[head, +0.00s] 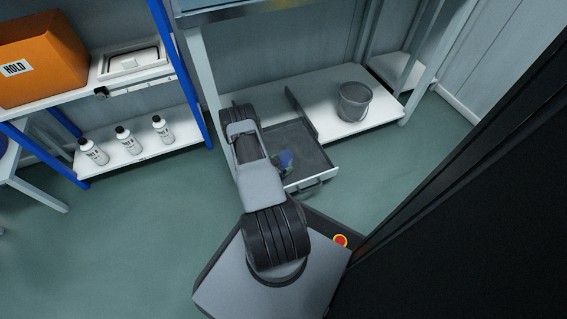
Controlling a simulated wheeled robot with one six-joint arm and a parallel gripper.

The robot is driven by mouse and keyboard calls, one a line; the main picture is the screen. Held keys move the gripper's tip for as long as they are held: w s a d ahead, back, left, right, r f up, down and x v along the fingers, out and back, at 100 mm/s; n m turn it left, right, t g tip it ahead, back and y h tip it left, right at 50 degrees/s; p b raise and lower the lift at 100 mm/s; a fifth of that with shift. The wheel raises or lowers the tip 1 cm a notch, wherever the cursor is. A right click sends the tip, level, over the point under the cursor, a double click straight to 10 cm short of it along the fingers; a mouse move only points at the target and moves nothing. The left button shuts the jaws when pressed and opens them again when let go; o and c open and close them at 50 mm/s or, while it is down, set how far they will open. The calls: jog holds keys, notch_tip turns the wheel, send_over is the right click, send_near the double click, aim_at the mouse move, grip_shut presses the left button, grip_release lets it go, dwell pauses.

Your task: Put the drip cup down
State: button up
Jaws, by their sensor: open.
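A small bluish object (286,158) with a greenish patch lies in the open grey drawer (312,155), just right of my arm. It may be the drip cup, but it is too small and dark to be sure. My arm reaches up from my base to the drawer's left side. Its links cover the drawer's left part, and I cannot make out my gripper's fingers. I cannot tell whether anything touches the bluish object.
A grey bucket (353,102) stands on the white lower shelf (378,108), right of the drawer. At left, a rack holds an orange HOLD box (40,60), a white tray (135,61) and white bottles (127,138). A dark panel fills the right side. Green floor at left is clear.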

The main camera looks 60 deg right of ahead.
jog(key=p+v, duration=0.3)
jog(key=v, duration=0.7)
jog(key=shift+a+r, duration=0.2)
jog(key=shift+a, duration=0.05)
